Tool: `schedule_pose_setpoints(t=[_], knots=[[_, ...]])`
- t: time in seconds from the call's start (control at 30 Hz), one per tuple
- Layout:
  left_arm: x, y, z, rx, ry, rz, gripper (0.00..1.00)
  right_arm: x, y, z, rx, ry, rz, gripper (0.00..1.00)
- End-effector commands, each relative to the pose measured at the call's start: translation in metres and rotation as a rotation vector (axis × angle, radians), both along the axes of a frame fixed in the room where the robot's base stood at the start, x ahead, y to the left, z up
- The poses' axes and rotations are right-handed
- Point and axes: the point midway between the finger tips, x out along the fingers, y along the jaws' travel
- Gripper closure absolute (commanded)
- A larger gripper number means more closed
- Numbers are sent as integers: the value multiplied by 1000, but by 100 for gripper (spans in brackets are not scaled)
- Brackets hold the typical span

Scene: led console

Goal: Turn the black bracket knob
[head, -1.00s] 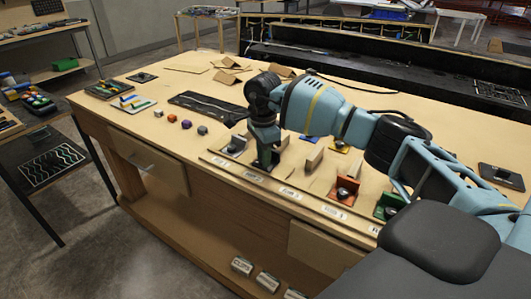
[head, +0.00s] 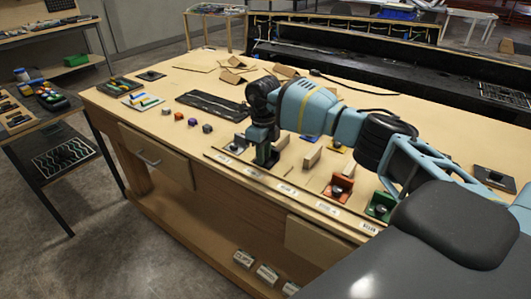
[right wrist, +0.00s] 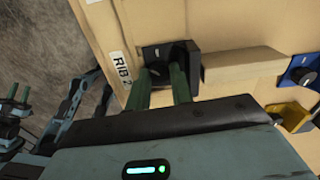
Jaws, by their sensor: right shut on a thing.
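The black bracket (right wrist: 156,53) stands on the wooden table beside the "RIB 2" label in the right wrist view. Its dark knob sits between the green fingers of my right gripper (right wrist: 166,82), which is shut on it. The fingers hide much of the knob. In the head view my right gripper (head: 267,157) points down at the row of brackets near the table's front edge and covers most of the black bracket. My left gripper (right wrist: 17,94) shows small at the left of the right wrist view, its green fingers apart and empty, away from the bracket.
A wooden block (right wrist: 243,67) lies close beside the bracket. A blue bracket (right wrist: 302,72) and a yellow one (right wrist: 290,115) are further right. In the head view a red bracket (head: 338,187) and a green bracket (head: 381,206) stand along the same row. Several small cubes lie to the left.

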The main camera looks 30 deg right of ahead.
Motion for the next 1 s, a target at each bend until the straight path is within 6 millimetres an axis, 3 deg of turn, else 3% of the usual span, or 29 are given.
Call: schedule_pose_setpoints(t=[0.03,0.6,1.0], knots=[[3,0,4,1,-10,0,64,2,-2,10,0,-14,-47,100],[5,1,6,1,-16,2,64,3,-1,10,3,-16,-571,100],[5,1,6,1,-16,2,64,3,-2,10,4,-16,-805,100]])
